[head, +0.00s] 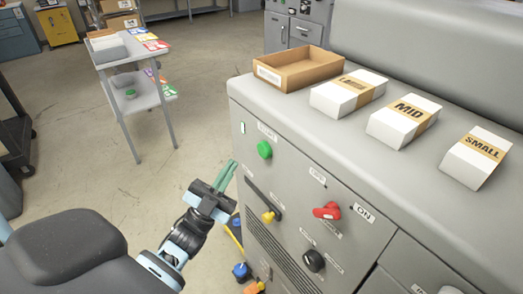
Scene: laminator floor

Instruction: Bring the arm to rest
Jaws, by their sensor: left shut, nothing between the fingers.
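My left gripper (224,180) is in the lower middle of the head view. Its green fingers are shut with nothing between them and point up toward the machine's front panel. It is in front of the grey machine (290,118), left of the green button (264,149) and the yellow-knobbed lever (268,216); I cannot tell if it touches the panel. A red switch handle (327,211) and a black knob (313,260) sit further right on the panel. My right gripper is not in view.
On the machine top are an open cardboard tray (298,70) and white packs labelled MID (403,120) and SMALL (476,157), plus another partly readable pack (347,93). A grey cart (122,55) stands at the back left. Floor between cart and machine is clear.

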